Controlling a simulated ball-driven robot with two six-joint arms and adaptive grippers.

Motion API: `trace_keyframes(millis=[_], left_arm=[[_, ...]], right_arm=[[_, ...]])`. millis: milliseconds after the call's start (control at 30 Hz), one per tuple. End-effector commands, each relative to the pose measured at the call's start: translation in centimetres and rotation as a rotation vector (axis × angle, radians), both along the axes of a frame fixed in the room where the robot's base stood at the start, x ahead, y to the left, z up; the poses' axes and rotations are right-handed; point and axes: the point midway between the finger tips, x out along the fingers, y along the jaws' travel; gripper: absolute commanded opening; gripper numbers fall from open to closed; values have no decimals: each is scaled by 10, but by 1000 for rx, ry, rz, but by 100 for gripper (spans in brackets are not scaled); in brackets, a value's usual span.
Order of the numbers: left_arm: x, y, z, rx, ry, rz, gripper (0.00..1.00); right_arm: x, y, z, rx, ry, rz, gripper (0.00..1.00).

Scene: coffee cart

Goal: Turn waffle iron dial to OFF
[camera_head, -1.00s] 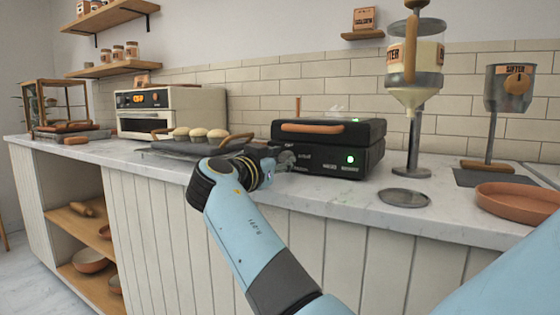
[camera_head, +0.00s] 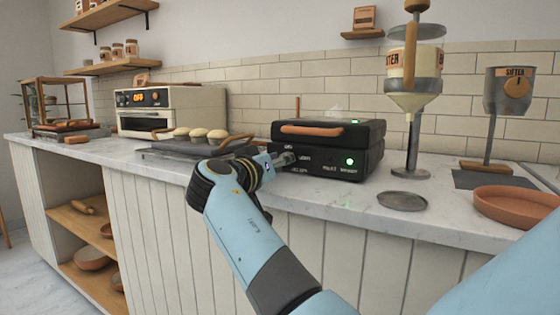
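The black waffle iron (camera_head: 340,155) stands on the counter with its lid down and a wooden handle (camera_head: 311,130) across the front. A green light (camera_head: 349,161) is lit on its front panel. My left gripper (camera_head: 288,158) is at the left part of this panel, among small labels I cannot read clearly. The dial is hidden behind the gripper, so its setting does not show. I cannot tell whether the fingers are closed around the dial. My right arm crosses the lower right corner, and its gripper is out of view.
A batter dispenser (camera_head: 414,100) stands right of the iron, with a grey disc (camera_head: 402,202) and terracotta dish (camera_head: 518,204) in front.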

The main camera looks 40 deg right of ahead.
Motion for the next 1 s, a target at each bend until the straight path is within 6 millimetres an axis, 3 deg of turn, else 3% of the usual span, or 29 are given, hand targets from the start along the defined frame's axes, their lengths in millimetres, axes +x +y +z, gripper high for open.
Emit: trace_keyframes(millis=[400,433,600,1000], left_arm=[[1,2,1,2,-3,-1,0],[1,2,1,3,-3,-1,0],[1,4,1,5,-3,-2,0],[0,6,1,6,-3,-3,0]], right_arm=[[1,0,1,-5,4,2,0],[1,0,1,-5,4,2,30],[0,0,1,-4,5,2,50],[0,0,0,-3,5,1,50]])
